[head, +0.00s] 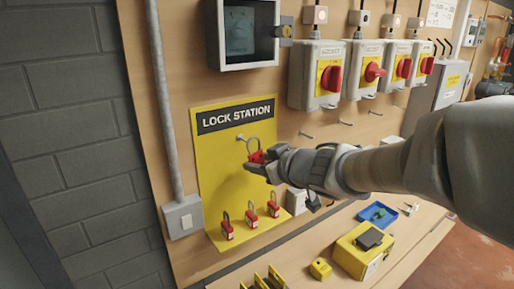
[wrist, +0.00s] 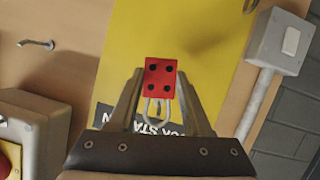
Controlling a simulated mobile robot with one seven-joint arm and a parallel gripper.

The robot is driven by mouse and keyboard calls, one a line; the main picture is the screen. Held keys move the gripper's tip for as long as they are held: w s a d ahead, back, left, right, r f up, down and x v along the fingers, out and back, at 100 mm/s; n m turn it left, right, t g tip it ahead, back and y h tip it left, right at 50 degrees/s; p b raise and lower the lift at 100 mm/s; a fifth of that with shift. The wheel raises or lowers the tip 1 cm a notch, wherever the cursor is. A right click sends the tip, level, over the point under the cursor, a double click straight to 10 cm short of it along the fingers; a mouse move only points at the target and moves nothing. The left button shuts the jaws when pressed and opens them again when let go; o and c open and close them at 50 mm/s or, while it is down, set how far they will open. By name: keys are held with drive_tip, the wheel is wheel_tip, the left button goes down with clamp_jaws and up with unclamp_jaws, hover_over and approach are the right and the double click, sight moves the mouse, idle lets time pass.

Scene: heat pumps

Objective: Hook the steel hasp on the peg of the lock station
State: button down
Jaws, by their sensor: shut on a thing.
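The steel hasp (head: 256,156) has a red body with a steel loop on top. It is upright in front of the yellow lock station (head: 211,160). My gripper (head: 260,166) is shut on its red body. In the wrist view the hasp (wrist: 160,72) sits between both fingers of my gripper (wrist: 160,82), with its steel loop pointing toward the lettering. The peg (head: 240,137) sticks out of the lock station below the lettering, just left of the loop's top. The loop looks close to the peg, but I cannot tell whether it touches it.
Several red padlocks (head: 251,217) stand on the station's lower ledge. Isolator boxes with red handles (head: 330,77) hang at upper right. A grey switch box (head: 184,216) is left of the station. The bench below holds a yellow box (head: 362,252) and a blue tray (head: 377,214).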

drive_tip(key=shift+w+a+f, duration=0.1)
drive_tip(key=shift+w+a, duration=0.4)
drive_tip(key=shift+w, duration=0.15)
drive_tip(key=shift+w+a+f, duration=0.3)
drive_tip(key=shift+w, duration=0.15)
drive_tip(key=shift+c, duration=1.3)
unclamp_jaws()
